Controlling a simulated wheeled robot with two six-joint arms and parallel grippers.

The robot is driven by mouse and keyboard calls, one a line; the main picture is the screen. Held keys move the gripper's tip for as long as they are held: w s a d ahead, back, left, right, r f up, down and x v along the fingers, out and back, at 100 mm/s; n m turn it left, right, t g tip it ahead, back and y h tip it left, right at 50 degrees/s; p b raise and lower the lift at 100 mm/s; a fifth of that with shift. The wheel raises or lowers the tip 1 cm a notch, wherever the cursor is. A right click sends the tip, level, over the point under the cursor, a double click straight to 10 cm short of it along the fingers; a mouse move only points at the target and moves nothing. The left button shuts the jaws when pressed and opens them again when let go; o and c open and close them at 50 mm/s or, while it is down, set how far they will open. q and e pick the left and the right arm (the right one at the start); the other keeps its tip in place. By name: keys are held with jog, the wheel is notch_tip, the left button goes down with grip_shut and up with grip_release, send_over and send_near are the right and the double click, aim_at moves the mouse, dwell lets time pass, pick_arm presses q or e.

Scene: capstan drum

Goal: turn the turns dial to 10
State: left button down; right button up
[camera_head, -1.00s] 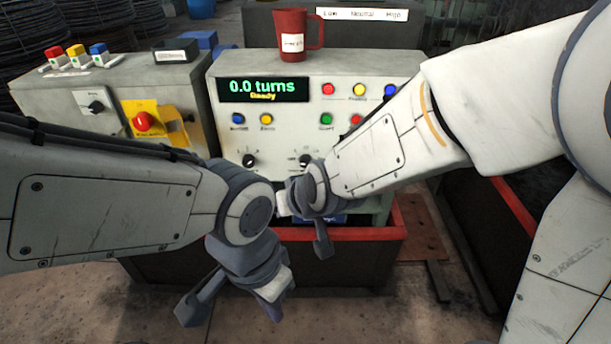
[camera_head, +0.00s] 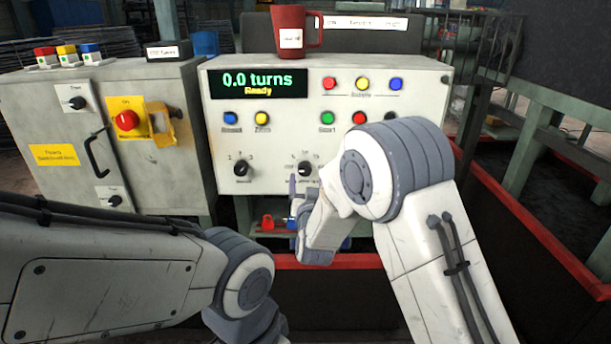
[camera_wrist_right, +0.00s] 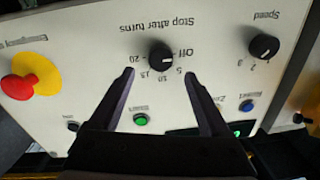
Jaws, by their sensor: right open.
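The turns dial is a black knob (camera_head: 305,168) low on the front of the light grey control panel (camera_head: 270,140). In the right wrist view the knob (camera_wrist_right: 161,57) appears upside down under the label "Stop after turns", with a scale from Off to 20. Its pointer is too small to read surely. My right gripper (camera_wrist_right: 159,74) is open, its two dark fingers pointing at the panel on either side of the knob's near edge, with nothing between them. I cannot tell whether they touch. The display (camera_head: 258,83) reads "0.0 turns" and "Ready". My left gripper is out of view.
The speed dial (camera_head: 242,168) sits left of the turns dial. Coloured buttons (camera_head: 362,84) are above. A red emergency button (camera_head: 127,120) is on the cabinet at left. A red mug (camera_head: 290,32) stands on top. A red-rimmed bin edge (camera_head: 350,261) runs below.

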aim_at(306, 172)
jog(key=shift+w+a, duration=0.15)
jog(key=shift+w, duration=2.65)
grip_shut()
jog(key=shift+f+m+b, duration=0.2)
jog(key=shift+m+b, duration=0.4)
jog(key=shift+b, duration=0.4)
jog(key=m+b, duration=0.9)
jog(key=b, duration=0.1)
jog(key=m+b, duration=0.5)
jog(key=shift+f+m+t+h, duration=0.3)
jog(key=shift+r+m+b, duration=0.15)
jog(key=shift+m+b, duration=1.15)
jog(key=shift+b, duration=0.1)
